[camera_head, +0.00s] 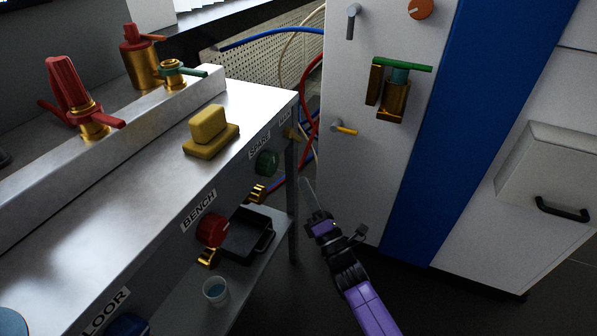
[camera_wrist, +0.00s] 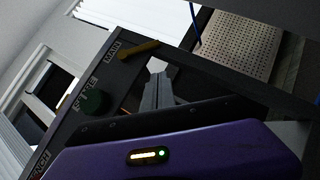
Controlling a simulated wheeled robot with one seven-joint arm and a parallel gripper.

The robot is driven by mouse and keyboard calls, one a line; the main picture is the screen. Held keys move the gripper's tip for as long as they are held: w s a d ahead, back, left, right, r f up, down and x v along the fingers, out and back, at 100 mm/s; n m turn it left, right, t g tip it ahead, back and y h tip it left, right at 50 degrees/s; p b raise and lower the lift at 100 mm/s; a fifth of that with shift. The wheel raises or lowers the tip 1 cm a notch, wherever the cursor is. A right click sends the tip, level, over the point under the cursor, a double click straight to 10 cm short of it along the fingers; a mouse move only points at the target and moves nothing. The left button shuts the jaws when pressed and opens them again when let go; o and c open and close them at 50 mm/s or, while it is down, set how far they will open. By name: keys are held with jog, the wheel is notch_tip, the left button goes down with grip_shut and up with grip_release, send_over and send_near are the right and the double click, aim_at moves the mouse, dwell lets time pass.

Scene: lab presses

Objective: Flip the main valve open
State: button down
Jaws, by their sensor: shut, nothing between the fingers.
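The main valve is a small yellow-brass lever (camera_head: 292,134) at the right end of the bench's front panel, under a small label. In the wrist view the lever (camera_wrist: 138,50) lies beside the label MAIN (camera_wrist: 112,49), roughly along the panel's edge. My gripper (camera_head: 308,188) is below and slightly right of the lever in the head view, in front of the bench leg. In the wrist view its fingertips (camera_wrist: 157,66) are together, just below the lever's right end, with nothing between them. I cannot tell whether they touch the lever.
A green knob (camera_head: 266,163) labelled SPARE and a red knob (camera_head: 211,230) labelled BENCH sit along the panel. A black tray (camera_head: 250,236) and a cup (camera_head: 216,291) stand on the lower shelf. A white cabinet (camera_head: 350,190) with a green-handled brass valve (camera_head: 393,99) stands right.

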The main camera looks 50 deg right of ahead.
jog(key=shift+v, duration=2.15)
jog(key=shift+w+d+f, duration=0.1)
jog(key=shift+f, duration=0.05)
jog(key=shift+n+t+y+p, duration=0.3)
jog(key=shift+n+t, duration=0.2)
jog(key=shift+n, duration=0.3)
